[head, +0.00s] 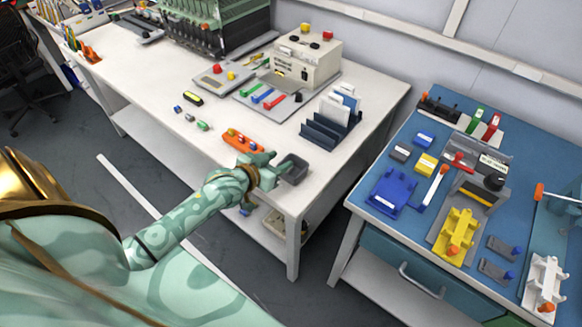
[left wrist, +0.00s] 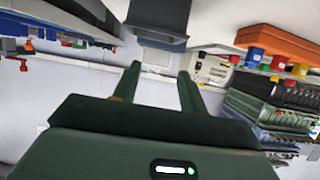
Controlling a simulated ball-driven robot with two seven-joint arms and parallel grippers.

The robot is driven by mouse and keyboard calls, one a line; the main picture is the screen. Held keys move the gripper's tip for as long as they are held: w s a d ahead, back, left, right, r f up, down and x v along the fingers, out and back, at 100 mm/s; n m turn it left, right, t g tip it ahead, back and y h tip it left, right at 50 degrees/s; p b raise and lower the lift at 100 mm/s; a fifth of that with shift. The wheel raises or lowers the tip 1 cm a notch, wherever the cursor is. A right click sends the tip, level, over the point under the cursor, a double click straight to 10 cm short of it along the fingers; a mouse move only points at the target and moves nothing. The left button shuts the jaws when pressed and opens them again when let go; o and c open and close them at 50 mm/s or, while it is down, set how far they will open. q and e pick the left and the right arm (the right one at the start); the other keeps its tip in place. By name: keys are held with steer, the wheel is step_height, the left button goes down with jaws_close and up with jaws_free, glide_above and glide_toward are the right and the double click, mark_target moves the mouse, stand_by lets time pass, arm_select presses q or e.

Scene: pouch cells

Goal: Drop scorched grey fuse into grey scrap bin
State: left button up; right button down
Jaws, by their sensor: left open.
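The dark grey scrap bin (head: 293,169) stands at the front right corner of the white bench. My left gripper (head: 274,172) is beside the bin, at its left. In the left wrist view the gripper (left wrist: 158,82) has its two fingers apart with nothing between them. The bin's dark wall (left wrist: 158,16) shows at the top of that view, beyond the fingertips. I cannot pick out a scorched grey fuse; several small pieces, among them a greyish one (head: 190,118), lie on the bench. The bin's inside is too dark to read. My right gripper is not in view.
An orange holder (head: 242,140) lies just behind my left gripper. A dark blue rack (head: 330,128) with white cards and a cream instrument (head: 305,58) stand farther back. A blue-topped bench (head: 405,150) with fixtures is at the right, across a gap.

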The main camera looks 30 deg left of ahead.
arm_select(q)
steer(key=p+v, duration=0.2)
steer(key=v, duration=0.8)
steer(key=shift+p, duration=0.3)
steer(key=s+a+f+m+g+y, duration=0.1)
steer(key=s+f+g, duration=0.3)
steer(key=s+f, duration=0.8)
steer(key=s+a+f+g+y, duration=0.1)
steer(key=s+f+g, duration=0.5)
steer(key=f, duration=1)
steer(key=s+d+f+g, duration=0.1)
steer(key=s+d+f, duration=0.2)
steer(key=s, duration=0.3)
steer(key=s+d+f+m+g, duration=0.1)
steer(key=s+d+f, duration=0.1)
steer(key=s+d, duration=0.2)
steer(key=s+d+f, duration=0.3)
steer(key=s+d, duration=0.1)
steer(key=s, duration=0.6)
steer(key=shift+s+d+f+m+g+h, duration=0.15)
steer(key=shift+d+f+m+g+h, duration=0.15)
steer(key=shift+m+g+h, duration=0.1)
